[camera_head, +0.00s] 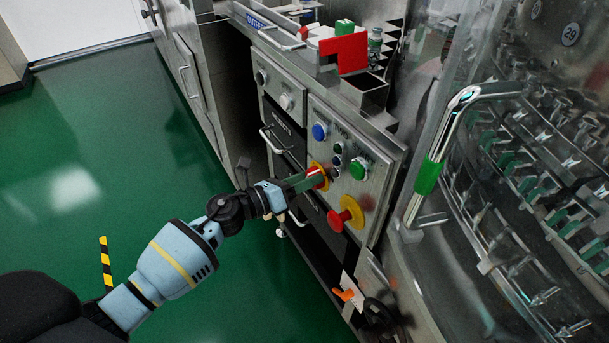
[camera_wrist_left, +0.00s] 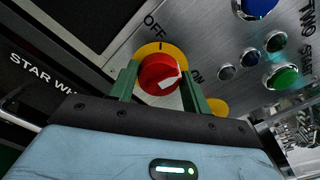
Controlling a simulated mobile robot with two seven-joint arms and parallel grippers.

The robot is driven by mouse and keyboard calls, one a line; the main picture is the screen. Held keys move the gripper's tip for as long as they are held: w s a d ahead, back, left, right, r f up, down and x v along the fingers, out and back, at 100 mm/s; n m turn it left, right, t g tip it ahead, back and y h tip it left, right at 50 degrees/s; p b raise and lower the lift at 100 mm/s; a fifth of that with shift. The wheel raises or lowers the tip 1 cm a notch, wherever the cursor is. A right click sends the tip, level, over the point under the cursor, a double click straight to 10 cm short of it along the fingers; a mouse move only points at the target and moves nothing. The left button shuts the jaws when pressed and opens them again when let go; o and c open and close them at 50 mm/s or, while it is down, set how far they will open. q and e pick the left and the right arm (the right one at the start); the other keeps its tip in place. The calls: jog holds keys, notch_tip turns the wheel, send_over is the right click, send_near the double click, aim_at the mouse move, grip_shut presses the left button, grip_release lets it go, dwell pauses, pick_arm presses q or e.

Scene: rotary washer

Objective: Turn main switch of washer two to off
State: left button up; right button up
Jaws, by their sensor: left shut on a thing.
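The main switch is a red knob (camera_head: 316,176) on a yellow ring, set in the steel control panel (camera_head: 340,128). In the left wrist view the red knob (camera_wrist_left: 158,70) sits between OFF, printed at upper left, and ON, printed at right. Its white mark is on the lower right side, nearer ON. My left gripper (camera_head: 312,179) reaches the panel from the left, its green fingers on either side of the knob; it is shut on it. The fingers also flank the knob in the left wrist view (camera_wrist_left: 159,84). My right gripper is not in view.
A red emergency button (camera_head: 339,218) on a yellow base is just below the knob. Blue (camera_head: 320,131) and green (camera_head: 359,168) buttons are above and beside it. A glass door with a steel handle (camera_head: 438,150) stands at right. Green floor is open at left.

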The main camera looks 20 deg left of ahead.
pick_arm(q)
jog(key=shift+a+f+n+p, duration=0.1)
jog(key=shift+n+p, duration=1.15)
jog(key=shift+n, duration=1.5)
jog(key=shift+f+n+p, duration=0.1)
jog(key=shift+n+p, duration=1.1)
jog(key=shift+n, duration=1.55)
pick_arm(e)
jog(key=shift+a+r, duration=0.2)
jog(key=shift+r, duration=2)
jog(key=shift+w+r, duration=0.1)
pick_arm(q)
jog(key=o, duration=1)
jog(key=shift+c, duration=0.2)
jog(key=v, duration=0.7)
jog(key=shift+s+a+p, duration=0.25)
jog(key=shift+s+p, duration=0.05)
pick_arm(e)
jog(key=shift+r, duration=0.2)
